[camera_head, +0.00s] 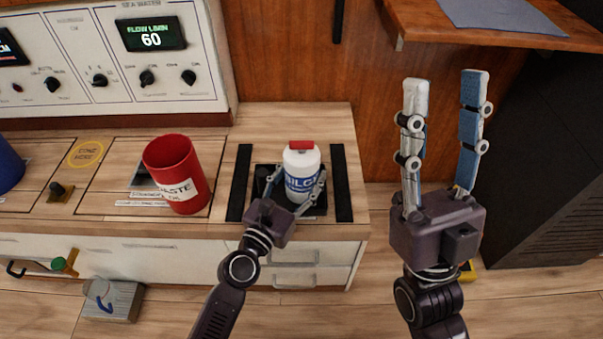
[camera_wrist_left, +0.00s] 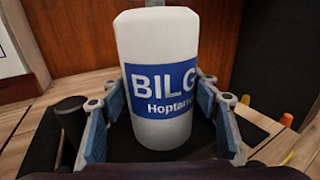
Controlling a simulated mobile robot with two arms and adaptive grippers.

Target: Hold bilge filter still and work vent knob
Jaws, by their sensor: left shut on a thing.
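The bilge filter (camera_head: 303,182) is a white canister with a blue "BILG" label, standing upright on a black base on the counter. The vent knob (camera_head: 301,145) appears to be the red piece on its top. My right gripper (camera_head: 446,80) is wide open and empty, pointing up, to the right of the filter.
A red waste cup (camera_head: 175,173) stands left of the filter. Black strips (camera_head: 239,183) flank the base. A control panel (camera_head: 131,65) with knobs and a display showing 60 is at the back left. A wooden shelf (camera_head: 470,30) juts out above my right gripper.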

